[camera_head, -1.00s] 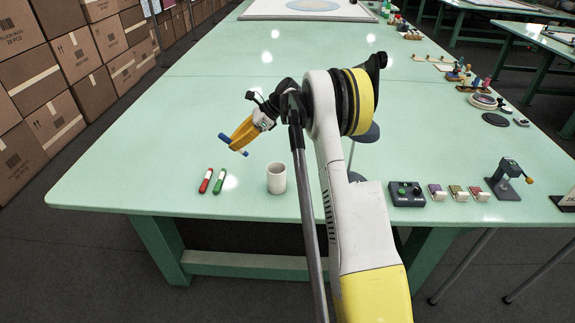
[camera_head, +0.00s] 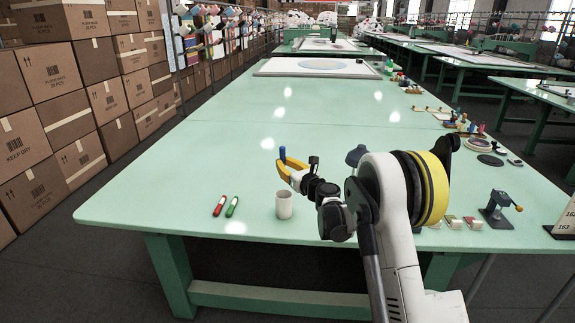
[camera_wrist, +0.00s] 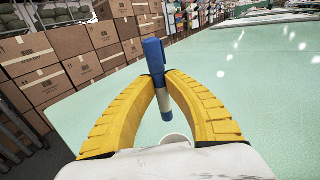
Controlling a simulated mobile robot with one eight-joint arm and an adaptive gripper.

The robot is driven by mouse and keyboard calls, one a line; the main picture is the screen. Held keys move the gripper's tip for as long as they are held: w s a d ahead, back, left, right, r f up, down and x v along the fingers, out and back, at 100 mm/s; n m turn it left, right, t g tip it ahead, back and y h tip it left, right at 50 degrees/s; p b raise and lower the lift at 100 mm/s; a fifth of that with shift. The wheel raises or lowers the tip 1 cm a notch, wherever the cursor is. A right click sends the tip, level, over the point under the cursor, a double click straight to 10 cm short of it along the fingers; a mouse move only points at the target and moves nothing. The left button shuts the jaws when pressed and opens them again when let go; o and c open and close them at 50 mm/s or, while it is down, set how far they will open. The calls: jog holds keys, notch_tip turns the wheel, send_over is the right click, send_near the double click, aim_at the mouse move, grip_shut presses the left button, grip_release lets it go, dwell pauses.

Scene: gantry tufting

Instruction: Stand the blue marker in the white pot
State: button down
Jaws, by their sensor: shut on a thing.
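My gripper (camera_head: 284,163) has yellow fingers shut on the blue marker (camera_head: 282,152). The marker stands roughly upright between the fingertips, above the table. In the wrist view the blue marker (camera_wrist: 155,65) has a blue upper part, a pale band and a blue lower end, and the fingertips pinch it near the middle. The white pot (camera_head: 284,205) stands upright on the table near its front edge, below my gripper in the head view. In the wrist view part of the white pot's rim (camera_wrist: 175,138) shows beyond my gripper's base, below the marker's lower end.
A red marker (camera_head: 220,206) and a green marker (camera_head: 232,207) lie on the table left of the pot. A black stand (camera_head: 497,207) and small blocks are at the right. The table (camera_head: 180,170) is clear behind the markers. Stacked cartons (camera_head: 50,85) line the left.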

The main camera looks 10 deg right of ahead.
notch_tip(320, 180, down, 11)
jog(key=b, duration=0.6)
jog(key=shift+r, duration=0.2)
jog(key=shift+s, duration=0.1)
jog(key=c, duration=1.4)
grip_release()
jog(key=shift+d, duration=0.1)
jog(key=v, duration=1.2)
jog(key=shift+r, duration=0.15)
